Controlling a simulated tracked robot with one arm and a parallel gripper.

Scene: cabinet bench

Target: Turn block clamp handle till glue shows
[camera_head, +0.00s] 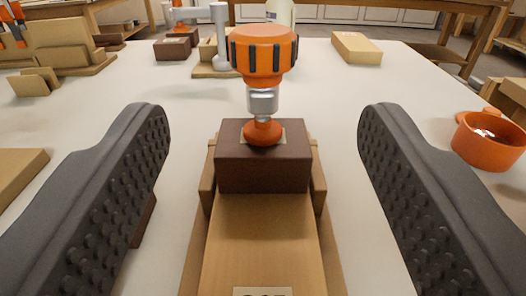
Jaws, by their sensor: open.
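The clamp handle (263,52) is an orange knob with dark grips, upright near the top middle. Below it a silver screw (262,100) runs down to an orange foot on a dark brown block (263,163). The block sits on a light wooden piece (262,240) between wooden side rails. My gripper (263,125) is open, its two black studded fingers wide apart left and right of the block. Neither finger touches the handle, which stands beyond and above the fingertips. No glue can be made out around the block.
An orange cup (488,140) stands at the right on the white bench (390,80). A wooden block (356,48) lies at the back right. Wooden stands (66,45) are at the back left, and another clamp (219,40) stands behind the handle.

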